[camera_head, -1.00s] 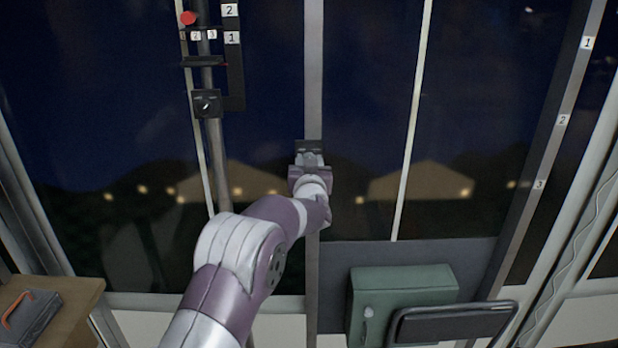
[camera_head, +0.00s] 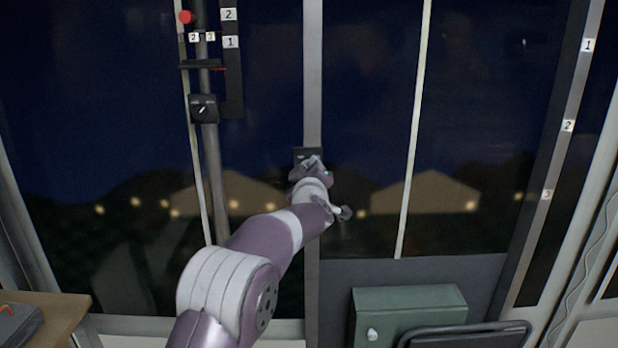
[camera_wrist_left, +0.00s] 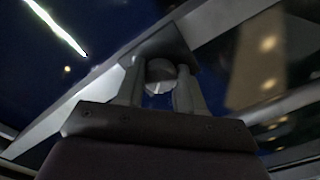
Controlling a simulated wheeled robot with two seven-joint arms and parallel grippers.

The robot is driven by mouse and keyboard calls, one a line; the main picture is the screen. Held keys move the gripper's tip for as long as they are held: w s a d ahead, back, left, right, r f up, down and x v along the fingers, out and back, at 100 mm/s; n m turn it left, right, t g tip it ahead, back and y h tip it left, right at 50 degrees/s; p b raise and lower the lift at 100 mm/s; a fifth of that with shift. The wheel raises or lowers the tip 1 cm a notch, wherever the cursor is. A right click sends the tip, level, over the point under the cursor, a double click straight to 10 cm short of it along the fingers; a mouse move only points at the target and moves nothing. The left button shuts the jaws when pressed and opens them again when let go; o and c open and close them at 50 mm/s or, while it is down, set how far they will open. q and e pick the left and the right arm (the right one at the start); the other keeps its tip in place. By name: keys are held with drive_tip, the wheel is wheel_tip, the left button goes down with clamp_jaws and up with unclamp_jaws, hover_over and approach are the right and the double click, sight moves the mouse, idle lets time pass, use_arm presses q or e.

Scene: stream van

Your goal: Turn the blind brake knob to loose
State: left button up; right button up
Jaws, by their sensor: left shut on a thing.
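My left gripper (camera_head: 311,168) reaches the dark plate (camera_head: 308,153) on the vertical grey post in the middle of the head view. In the left wrist view its two fingers (camera_wrist_left: 160,88) are closed on either side of a round grey knob (camera_wrist_left: 161,70) that stands out from the dark plate (camera_wrist_left: 166,42). The wrist view is tilted relative to the post. The gripper hides the knob in the head view, and no marking on the plate can be read. My right gripper is in neither view.
A second dark box with a white-marked dial (camera_head: 203,109) sits on the left pole, below a red button (camera_head: 186,17) and number labels. A green box (camera_head: 408,309) and a dark-framed panel (camera_head: 465,335) stand low right. A wooden surface (camera_head: 60,310) is at lower left.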

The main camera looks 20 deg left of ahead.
use_arm(q)
drive_tip(key=shift+f+n+b, duration=0.15)
drive_tip(key=shift+n+b, duration=0.15)
drive_tip(key=shift+n, duration=0.3)
drive_tip(key=o, duration=1)
drive_tip(key=shift+s, duration=0.1)
drive_tip(key=shift+o, duration=0.2)
drive_tip(key=b+v, duration=0.4)
drive_tip(key=v, duration=0.8)
drive_tip(key=shift+s+r, duration=0.2)
drive_tip(key=shift+s, duration=0.2)
